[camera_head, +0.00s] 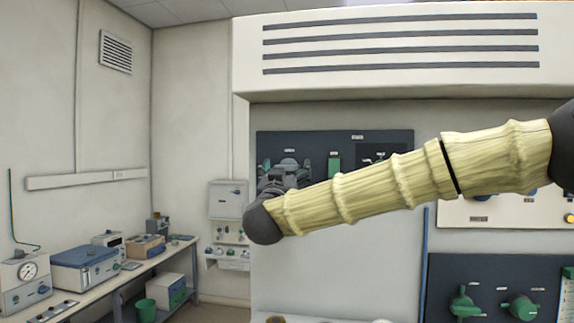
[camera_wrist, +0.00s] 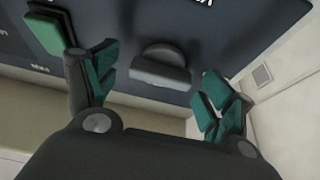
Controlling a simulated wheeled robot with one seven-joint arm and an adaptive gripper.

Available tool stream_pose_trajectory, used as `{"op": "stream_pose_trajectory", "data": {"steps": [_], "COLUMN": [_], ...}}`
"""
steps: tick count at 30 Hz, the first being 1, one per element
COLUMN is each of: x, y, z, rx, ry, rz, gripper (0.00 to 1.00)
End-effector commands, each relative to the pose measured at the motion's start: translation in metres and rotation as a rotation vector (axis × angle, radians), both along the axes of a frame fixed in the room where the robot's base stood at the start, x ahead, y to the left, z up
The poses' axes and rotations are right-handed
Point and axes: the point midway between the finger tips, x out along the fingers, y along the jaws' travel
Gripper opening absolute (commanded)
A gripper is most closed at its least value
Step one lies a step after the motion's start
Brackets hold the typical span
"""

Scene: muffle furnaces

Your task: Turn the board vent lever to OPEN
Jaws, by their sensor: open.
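The dark blue board (camera_head: 385,137) hangs on the back wall, with my gripper (camera_head: 287,165) in front of its left part. In the wrist view my gripper (camera_wrist: 160,88) is open, its two green-padded fingers spread apart. A dark grey rounded handle (camera_wrist: 160,68) on the board (camera_wrist: 140,22) lies between and beyond the fingertips; no contact shows. I cannot tell for sure that it is the vent lever, nor read its setting. A green block (camera_wrist: 48,33) is on the board beside the left finger; a green piece also shows in the head view (camera_head: 334,163).
My arm crosses in front of the board and hides its lower part. A lower dark panel (camera_head: 490,280) with green knobs (camera_head: 521,306) is at bottom right. A bench (camera_head: 120,283) with instruments runs along the left wall. A pale side wall (camera_wrist: 285,95) stands close to the right finger.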

Motion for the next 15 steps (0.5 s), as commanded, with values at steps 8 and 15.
{"op": "stream_pose_trajectory", "data": {"steps": [8,15], "x": [0.0036,0.0036], "y": [-0.0003,-0.0003], "z": [0.0014,0.0014], "rx": [0.000,0.001], "ry": [0.000,0.000], "rz": [0.000,0.001], "gripper": [0.82,0.57]}}
